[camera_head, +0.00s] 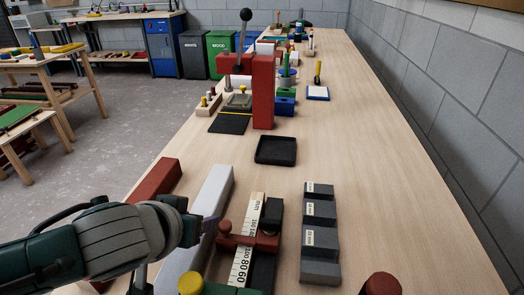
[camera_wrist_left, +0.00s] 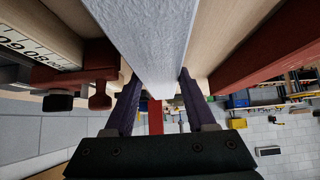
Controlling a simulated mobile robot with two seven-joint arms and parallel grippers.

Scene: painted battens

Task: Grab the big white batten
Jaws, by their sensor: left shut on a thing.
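The big white batten (camera_head: 216,188) lies lengthwise on the bench at the left front in the head view. My left gripper (camera_head: 208,230) reaches across it from the left, and its wrist hides the batten's middle. In the left wrist view the white batten (camera_wrist_left: 150,38) runs between the two purple fingers of my left gripper (camera_wrist_left: 158,88), one on each side. The gripper is shut on it. I cannot tell whether the batten is clear of the bench. My right gripper is not in view.
A red batten (camera_head: 162,180) lies left of the white one. A ruler gauge with red clamps (camera_head: 248,241) stands close on the right, then grey stepped blocks (camera_head: 320,235). A black tray (camera_head: 276,150) and a red press (camera_head: 263,95) stand farther back.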

